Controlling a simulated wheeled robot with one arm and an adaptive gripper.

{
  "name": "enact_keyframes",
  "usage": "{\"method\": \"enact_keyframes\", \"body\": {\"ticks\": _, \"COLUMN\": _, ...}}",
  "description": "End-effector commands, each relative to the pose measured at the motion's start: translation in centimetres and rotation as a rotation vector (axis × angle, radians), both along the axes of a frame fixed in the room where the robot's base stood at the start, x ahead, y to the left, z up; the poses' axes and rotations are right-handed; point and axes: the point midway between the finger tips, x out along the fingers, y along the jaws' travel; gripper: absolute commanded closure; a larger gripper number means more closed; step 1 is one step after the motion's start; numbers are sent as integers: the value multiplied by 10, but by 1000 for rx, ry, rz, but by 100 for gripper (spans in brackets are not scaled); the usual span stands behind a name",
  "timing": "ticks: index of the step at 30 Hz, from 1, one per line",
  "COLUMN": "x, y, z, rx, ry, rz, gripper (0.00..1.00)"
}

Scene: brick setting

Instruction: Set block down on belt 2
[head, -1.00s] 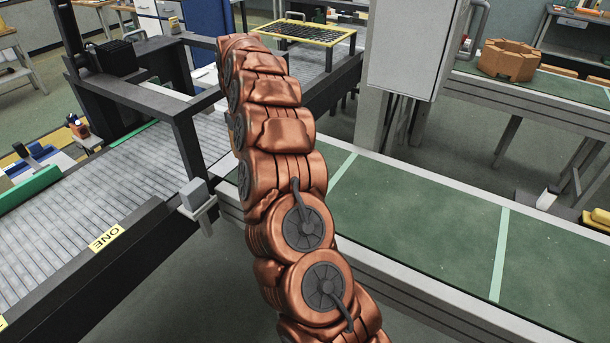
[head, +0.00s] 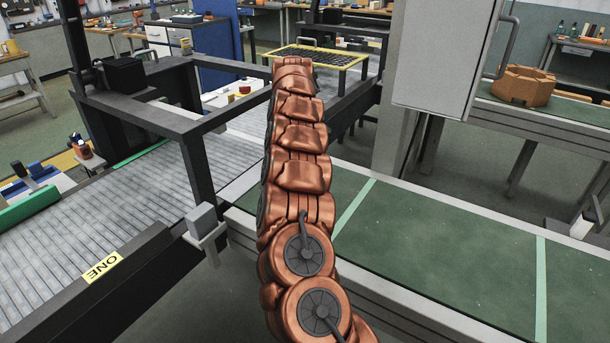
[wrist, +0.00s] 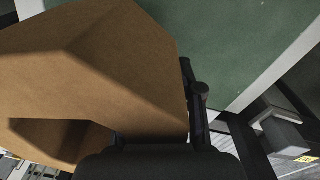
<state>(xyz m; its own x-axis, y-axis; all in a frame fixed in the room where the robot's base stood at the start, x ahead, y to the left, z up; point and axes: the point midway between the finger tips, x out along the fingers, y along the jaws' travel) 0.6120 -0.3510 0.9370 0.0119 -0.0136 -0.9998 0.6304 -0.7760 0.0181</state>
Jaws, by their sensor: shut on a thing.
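A large tan-brown block (wrist: 90,85) with flat, angled faces fills the left of the wrist view. My gripper (wrist: 192,110), dark, is shut on it at the block's right edge. In the head view my copper arm stretches away, and its far end, the gripper and the held block are hidden behind it. A green belt (head: 440,250) runs across the right of the head view with pale cross stripes. A green surface with a pale edge (wrist: 235,50) shows beyond the block in the wrist view. No number is visible on the green belt.
A grey roller conveyor (head: 60,245) labelled ONE lies left, with a black frame (head: 200,165) over it. A grey cabinet (head: 440,60) stands beside the green belt. A similar brown block (head: 524,86) sits on a green belt further back. The near green belt's visible part is clear.

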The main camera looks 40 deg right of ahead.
Motion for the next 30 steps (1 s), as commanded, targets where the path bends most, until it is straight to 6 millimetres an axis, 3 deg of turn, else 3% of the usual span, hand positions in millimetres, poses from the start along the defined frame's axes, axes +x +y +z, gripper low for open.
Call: {"method": "enact_keyframes", "body": {"ticks": 30, "x": -66, "y": 8, "z": -3, "rx": -1, "ry": -5, "rz": 3, "gripper": 100}}
